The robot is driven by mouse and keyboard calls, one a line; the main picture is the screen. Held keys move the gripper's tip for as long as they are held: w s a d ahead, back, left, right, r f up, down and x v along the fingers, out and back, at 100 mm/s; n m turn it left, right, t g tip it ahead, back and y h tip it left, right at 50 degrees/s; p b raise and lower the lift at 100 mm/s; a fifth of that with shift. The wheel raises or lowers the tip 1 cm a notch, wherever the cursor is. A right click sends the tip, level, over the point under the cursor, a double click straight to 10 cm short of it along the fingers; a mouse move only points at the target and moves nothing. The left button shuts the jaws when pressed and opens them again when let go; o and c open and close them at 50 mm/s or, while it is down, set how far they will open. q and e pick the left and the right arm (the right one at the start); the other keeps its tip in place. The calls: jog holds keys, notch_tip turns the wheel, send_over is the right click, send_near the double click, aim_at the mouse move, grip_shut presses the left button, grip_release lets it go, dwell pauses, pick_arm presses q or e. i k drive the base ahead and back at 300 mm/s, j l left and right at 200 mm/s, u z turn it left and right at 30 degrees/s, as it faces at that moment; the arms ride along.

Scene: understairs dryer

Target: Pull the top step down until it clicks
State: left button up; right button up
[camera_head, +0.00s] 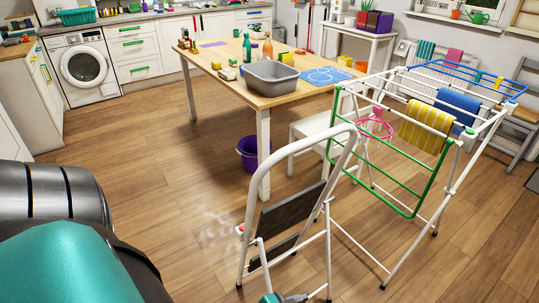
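The step stool (248,190) stands on the wood floor in the lower middle, with a white tube frame and a tall rounded handle. Its top step (291,217) is a dark panel that sits steeply tilted between the frame tubes, not level. A smaller dark lower step (274,254) shows below it, also tilted. My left arm fills the lower left corner in black and teal. A small teal and grey piece at the bottom edge by the stool's legs looks like part of my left gripper (282,299); its fingers are mostly cut off. My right gripper is out of view.
A drying rack (410,205) with cloths stands close on the stool's right. The floor left of the stool is clear.

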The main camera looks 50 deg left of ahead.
aim_at(275, 220)
jog(key=u, duration=1.2)
jog(key=j+z, duration=0.3)
jog(key=j, duration=0.25)
jog(key=j+z, duration=0.35)
jog(key=j, duration=0.2)
